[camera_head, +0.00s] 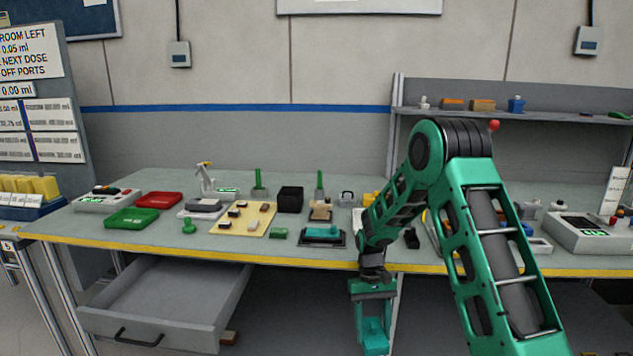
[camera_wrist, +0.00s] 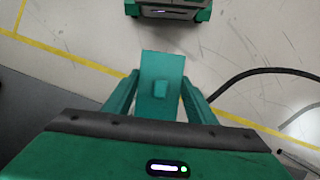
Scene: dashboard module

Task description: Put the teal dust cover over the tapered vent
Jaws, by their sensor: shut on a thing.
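My gripper (camera_head: 372,318) hangs in front of the workbench, below its yellow front edge, with its fingers pointing down. It is shut on a teal piece, apparently the dust cover (camera_wrist: 161,68), which has a flat face with a small raised block. In the wrist view the cover sits between the two green fingers, above the floor. In the head view its teal end (camera_head: 375,343) shows at the fingertips. Another teal block (camera_head: 322,231) lies on a dark tray on the bench. I cannot tell which thing is the tapered vent.
The bench (camera_head: 160,243) carries a red tray (camera_head: 158,199), a green tray (camera_head: 132,218), a yellow board (camera_head: 243,225) with small blocks, and a black box (camera_head: 290,197). A grey drawer (camera_head: 165,310) stands open below. A shelf (camera_head: 550,116) is at back right.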

